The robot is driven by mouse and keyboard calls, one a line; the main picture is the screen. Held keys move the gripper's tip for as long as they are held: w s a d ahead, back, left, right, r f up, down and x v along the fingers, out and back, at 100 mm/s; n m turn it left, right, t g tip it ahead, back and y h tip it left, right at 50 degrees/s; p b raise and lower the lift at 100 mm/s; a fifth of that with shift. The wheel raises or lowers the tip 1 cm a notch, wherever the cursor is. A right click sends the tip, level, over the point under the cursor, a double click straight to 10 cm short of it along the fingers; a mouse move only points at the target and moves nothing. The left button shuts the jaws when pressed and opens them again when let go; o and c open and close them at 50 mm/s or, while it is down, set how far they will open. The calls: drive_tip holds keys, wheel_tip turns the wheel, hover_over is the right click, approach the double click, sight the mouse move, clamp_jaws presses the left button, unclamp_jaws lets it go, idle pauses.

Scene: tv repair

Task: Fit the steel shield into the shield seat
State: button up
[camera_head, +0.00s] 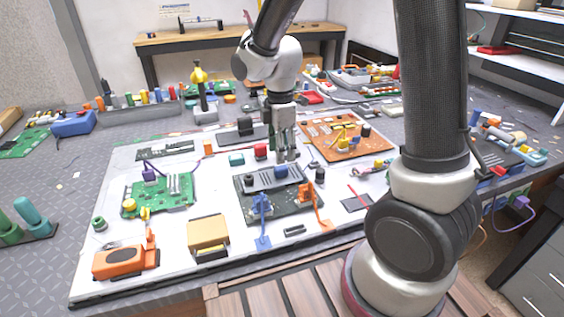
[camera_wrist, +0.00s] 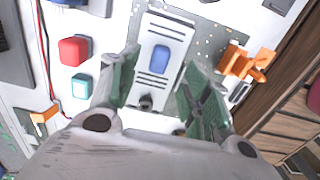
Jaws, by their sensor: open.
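The steel shield (camera_head: 262,181) is a flat grey plate with dark slots and a blue grip block (camera_head: 281,171). It lies over the back part of a dark speckled circuit board (camera_head: 290,208). In the wrist view the shield (camera_wrist: 150,85) shows beyond and between my fingertips. My gripper (camera_head: 285,156) points down just behind the blue block. In the wrist view my gripper (camera_wrist: 157,76) is open, its green fingers apart with nothing held. The shield seat cannot be told apart, and I cannot tell whether the shield sits in it.
Blue (camera_head: 261,207) and orange (camera_head: 316,207) clamps stand at the board's front. A red block (camera_head: 260,151) and a teal block (camera_head: 236,159) stand behind it. A green board (camera_head: 165,195) lies left, an orange board (camera_head: 348,137) right.

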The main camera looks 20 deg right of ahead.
sight(283, 168)
wheel_tip(283, 168, up, 6)
idle(0.6)
drive_tip(key=s+d+r+m+t, duration=0.2)
drive_tip(key=s+d+r+m, duration=0.3)
drive_tip(key=s+d+m, duration=0.2)
drive_tip(key=s+d+r+m+t, duration=0.2)
drive_tip(key=s+d+r+m, duration=0.4)
drive_tip(key=s+m, duration=0.5)
drive_tip(key=shift+s+d, duration=0.5)
drive_tip(key=shift+d, duration=0.25)
